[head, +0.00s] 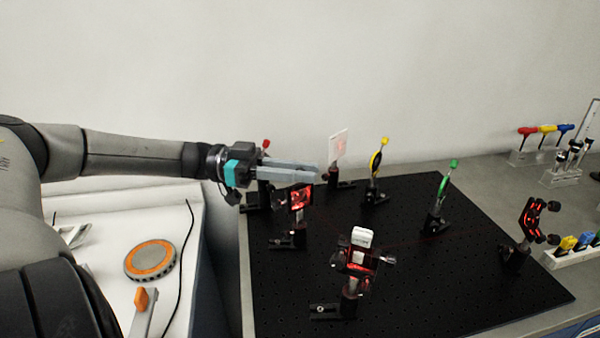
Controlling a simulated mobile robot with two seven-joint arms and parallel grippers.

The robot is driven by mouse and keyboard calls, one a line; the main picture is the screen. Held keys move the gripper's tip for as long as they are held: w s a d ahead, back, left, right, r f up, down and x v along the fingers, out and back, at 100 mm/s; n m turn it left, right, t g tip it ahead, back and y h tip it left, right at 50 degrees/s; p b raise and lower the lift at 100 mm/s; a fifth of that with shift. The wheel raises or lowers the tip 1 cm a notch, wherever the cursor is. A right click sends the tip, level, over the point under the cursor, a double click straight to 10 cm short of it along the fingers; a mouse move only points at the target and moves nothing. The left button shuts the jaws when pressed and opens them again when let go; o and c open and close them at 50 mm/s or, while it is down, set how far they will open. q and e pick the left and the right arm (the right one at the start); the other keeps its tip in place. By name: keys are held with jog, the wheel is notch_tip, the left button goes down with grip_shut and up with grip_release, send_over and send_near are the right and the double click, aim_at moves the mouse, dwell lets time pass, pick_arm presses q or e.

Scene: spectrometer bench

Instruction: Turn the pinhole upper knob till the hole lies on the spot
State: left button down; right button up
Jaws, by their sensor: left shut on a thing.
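My left gripper (316,176) reaches in from the left over the black breadboard (400,285). Its fingers are shut at the top of a dark mount with a red glow (300,198), apparently on its upper knob, which the fingers hide. I take this mount for the pinhole, but its label and hole are too small to make out. A pale card (338,146) stands behind the fingertips with a faint reddish tint. Where the spot lies relative to the hole cannot be told. My right gripper is not in view.
A white-topped mount (361,238) stands in front, lit red. Yellow (378,157) and green (446,181) marked holders stand to the right, and a black mount with knobs (530,220) at the right edge. A red-tipped holder (266,143) is behind my gripper.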

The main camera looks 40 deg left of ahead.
pick_arm(q)
jog(key=c, duration=0.8)
grip_release()
jog(key=shift+o, duration=0.2)
jog(key=shift+s+a+r+p, duration=0.1)
jog(key=shift+s+a+p, duration=0.15)
jog(key=shift+a+p, duration=0.25)
jog(key=p+v, duration=0.1)
jog(key=v, duration=1.3)
